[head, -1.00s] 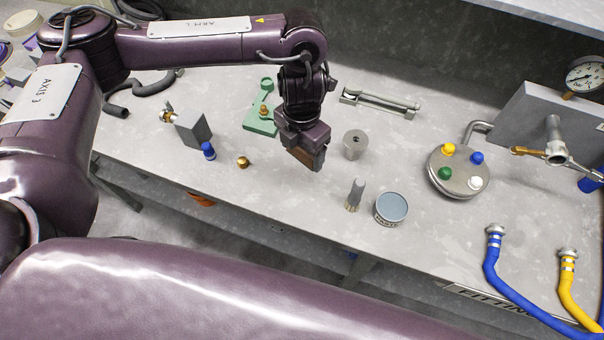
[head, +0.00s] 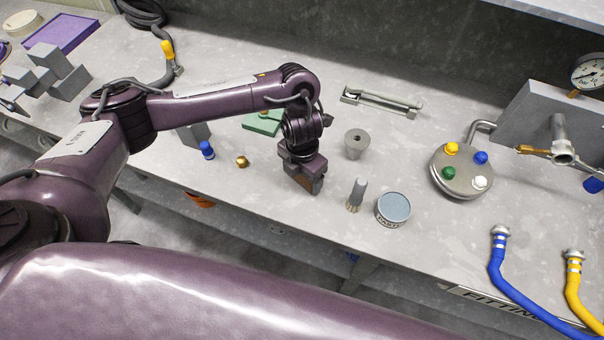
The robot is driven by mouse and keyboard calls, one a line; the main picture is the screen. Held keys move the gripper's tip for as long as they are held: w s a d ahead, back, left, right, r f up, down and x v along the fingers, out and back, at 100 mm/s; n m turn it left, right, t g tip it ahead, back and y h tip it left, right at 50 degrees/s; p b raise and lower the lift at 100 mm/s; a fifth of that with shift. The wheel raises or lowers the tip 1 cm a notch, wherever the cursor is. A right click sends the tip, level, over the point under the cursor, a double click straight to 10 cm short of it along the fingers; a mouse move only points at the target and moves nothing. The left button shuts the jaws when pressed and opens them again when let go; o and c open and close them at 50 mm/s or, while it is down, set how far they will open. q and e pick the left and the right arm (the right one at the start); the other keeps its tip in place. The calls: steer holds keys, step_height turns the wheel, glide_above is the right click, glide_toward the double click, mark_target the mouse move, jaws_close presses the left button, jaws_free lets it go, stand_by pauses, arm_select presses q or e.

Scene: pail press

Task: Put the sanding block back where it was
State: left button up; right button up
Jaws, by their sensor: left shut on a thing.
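My left gripper (head: 302,172) is over the middle of the workbench, pointing down. It is shut on the sanding block (head: 312,185), a small brown block that shows only in part below the jaws. The block is low, at or just above the bench top; I cannot tell whether it touches. It is left of a grey brush-like piece (head: 355,195) and apart from it. My right gripper is not in view.
Close by are a grey tapered cup (head: 356,143), a round tin (head: 393,208), a brass fitting (head: 242,161) and a blue-capped piece (head: 207,150). A green stand (head: 262,122) is partly behind my arm. A round plate with coloured knobs (head: 463,187) stands right.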

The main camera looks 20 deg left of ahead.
arm_select(q)
steer(key=shift+f, duration=0.15)
steer(key=o, duration=0.9)
steer(key=shift+r, duration=0.2)
step_height(320, 180, up, 12)
steer(key=shift+f+p, duration=0.1)
steer(key=shift+p, duration=0.5)
